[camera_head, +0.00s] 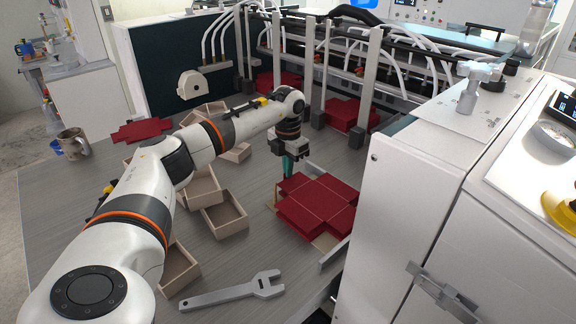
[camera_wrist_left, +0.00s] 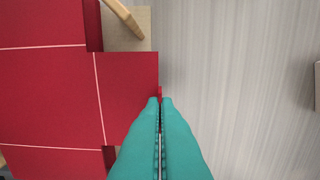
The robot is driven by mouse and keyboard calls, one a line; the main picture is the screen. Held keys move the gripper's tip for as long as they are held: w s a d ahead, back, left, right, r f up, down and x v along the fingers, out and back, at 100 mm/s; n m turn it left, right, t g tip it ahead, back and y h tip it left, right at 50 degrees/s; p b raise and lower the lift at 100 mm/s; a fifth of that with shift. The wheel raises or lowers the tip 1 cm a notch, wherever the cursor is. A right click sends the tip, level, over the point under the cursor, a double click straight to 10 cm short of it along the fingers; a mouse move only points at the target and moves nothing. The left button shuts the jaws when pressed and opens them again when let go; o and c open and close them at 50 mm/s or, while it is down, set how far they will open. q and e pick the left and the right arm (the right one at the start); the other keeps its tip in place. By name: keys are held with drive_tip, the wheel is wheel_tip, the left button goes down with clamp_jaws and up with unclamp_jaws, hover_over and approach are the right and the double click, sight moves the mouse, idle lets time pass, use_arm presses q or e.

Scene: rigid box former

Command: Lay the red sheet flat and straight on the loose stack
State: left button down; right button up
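A loose stack of red cross-shaped sheets (camera_head: 318,203) lies on the table right of centre, with thin pale fold lines on the top red sheet (camera_wrist_left: 45,95). My left gripper (camera_head: 288,166) points down at the stack's far left corner. In the left wrist view, its teal fingers (camera_wrist_left: 160,100) are closed together at the edge of a red flap (camera_wrist_left: 128,85), with a thin red sliver between the tips. The fingers hide part of that flap. My right gripper is in neither view.
Several open tan boxes (camera_head: 225,213) stand left of the stack. A grey wrench (camera_head: 232,292) lies in front. A separate red sheet (camera_head: 141,130) and a mug (camera_head: 74,144) are at the left. Machine posts (camera_head: 362,90) stand behind, and a white cabinet (camera_head: 400,200) closes the right side.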

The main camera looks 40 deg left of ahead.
use_arm(q)
drive_tip(key=shift+f+b, duration=0.45)
drive_tip(key=shift+f, duration=0.7)
idle(0.9)
drive_tip(key=c, duration=1.6)
unclamp_jaws()
drive_tip(key=shift+r+b, duration=0.5)
drive_tip(key=shift+r, duration=5.55)
